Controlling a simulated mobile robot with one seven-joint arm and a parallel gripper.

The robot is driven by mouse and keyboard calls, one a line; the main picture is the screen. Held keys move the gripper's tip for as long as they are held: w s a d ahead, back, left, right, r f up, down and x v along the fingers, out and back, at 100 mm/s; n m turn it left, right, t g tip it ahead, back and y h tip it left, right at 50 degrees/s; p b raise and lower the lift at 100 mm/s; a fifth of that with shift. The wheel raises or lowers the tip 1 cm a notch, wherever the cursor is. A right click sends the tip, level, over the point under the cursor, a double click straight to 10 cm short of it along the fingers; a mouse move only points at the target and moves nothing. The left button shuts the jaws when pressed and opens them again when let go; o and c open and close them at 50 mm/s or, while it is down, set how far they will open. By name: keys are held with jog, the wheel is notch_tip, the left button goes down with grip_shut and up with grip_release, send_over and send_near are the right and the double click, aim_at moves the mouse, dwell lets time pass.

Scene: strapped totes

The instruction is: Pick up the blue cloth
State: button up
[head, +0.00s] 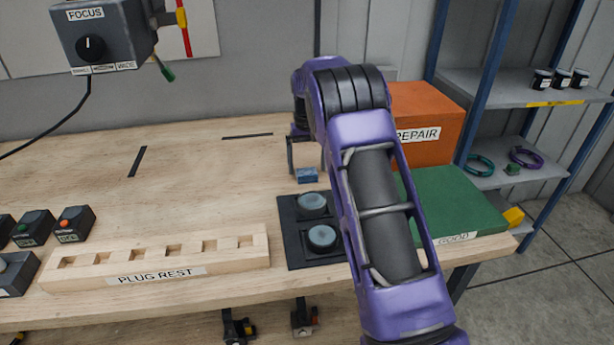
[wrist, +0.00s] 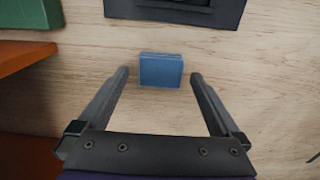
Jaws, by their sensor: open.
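The blue cloth (head: 307,175) is a small folded blue block lying on the wooden table, just behind the black plate with two round pads. In the wrist view the blue cloth (wrist: 161,70) lies flat, ahead of and between the lines of my two fingers. My gripper (head: 305,168) is over the table at the cloth, pointing down. In the wrist view my gripper (wrist: 160,76) is open and empty, with a finger on each side and clear gaps to the cloth. I cannot tell its exact height above the table.
The black plate (head: 287,235) lies in front of the cloth. A green GOOD block (head: 455,205) and an orange REPAIR box (head: 430,115) stand to the right. The PLUG REST rack (head: 225,262) is front left. The table left of the cloth is mostly clear.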

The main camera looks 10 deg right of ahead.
aim_at(307, 172)
notch_tip(307, 172, down, 2)
jog(key=shift+f, duration=0.15)
jog(key=c, duration=1.3)
jog(key=shift+o, duration=0.2)
notch_tip(307, 172, up, 10)
jog(key=shift+p, duration=0.35)
jog(key=o, duration=0.7)
jog(key=c, duration=0.6)
jog(key=shift+s, duration=0.1)
